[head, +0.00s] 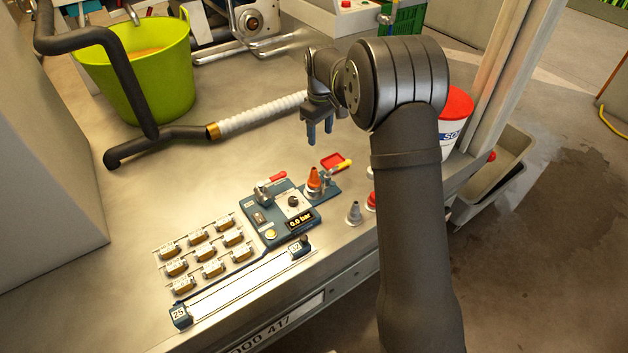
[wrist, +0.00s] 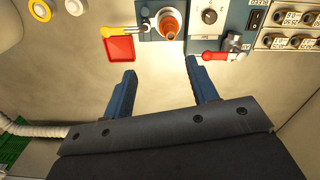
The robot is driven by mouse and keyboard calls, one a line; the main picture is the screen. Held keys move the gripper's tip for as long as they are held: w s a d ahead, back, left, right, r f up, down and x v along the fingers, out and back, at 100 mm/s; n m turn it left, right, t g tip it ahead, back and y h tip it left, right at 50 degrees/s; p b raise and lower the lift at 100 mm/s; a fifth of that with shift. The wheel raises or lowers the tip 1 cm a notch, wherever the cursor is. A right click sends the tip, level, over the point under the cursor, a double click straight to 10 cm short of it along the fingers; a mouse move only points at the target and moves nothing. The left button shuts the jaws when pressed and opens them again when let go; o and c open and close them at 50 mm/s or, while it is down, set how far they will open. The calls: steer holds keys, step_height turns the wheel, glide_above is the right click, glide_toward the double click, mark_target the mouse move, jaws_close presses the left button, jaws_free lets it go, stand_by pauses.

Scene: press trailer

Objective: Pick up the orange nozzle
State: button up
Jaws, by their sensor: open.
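The orange nozzle (head: 314,178) stands upright on a small blue base at the right end of the blue control panel (head: 280,215). In the wrist view the orange nozzle (wrist: 170,25) shows near the top, beyond the fingertips. My gripper (head: 319,141) hangs above the metal table, behind the nozzle and apart from it. In the wrist view its two blue fingers (wrist: 160,78) are spread with nothing between them.
A red lever (wrist: 215,56) stands on the panel. A grey cone (head: 354,213) stands in front. A green bucket (head: 140,75) and a white ribbed hose (head: 262,114) are at the back left.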

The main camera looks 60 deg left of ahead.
mark_target(314, 169)
steer(key=f+m, duration=0.1)
steer(key=f, duration=0.4)
steer(key=s+f+m, duration=0.1)
steer(key=f, duration=0.4)
steer(key=s+f+m, duration=0.1)
steer(key=f, duration=0.5)
steer(key=shift+f, duration=0.1)
jaws_close()
steer(key=shift+a, duration=0.1)
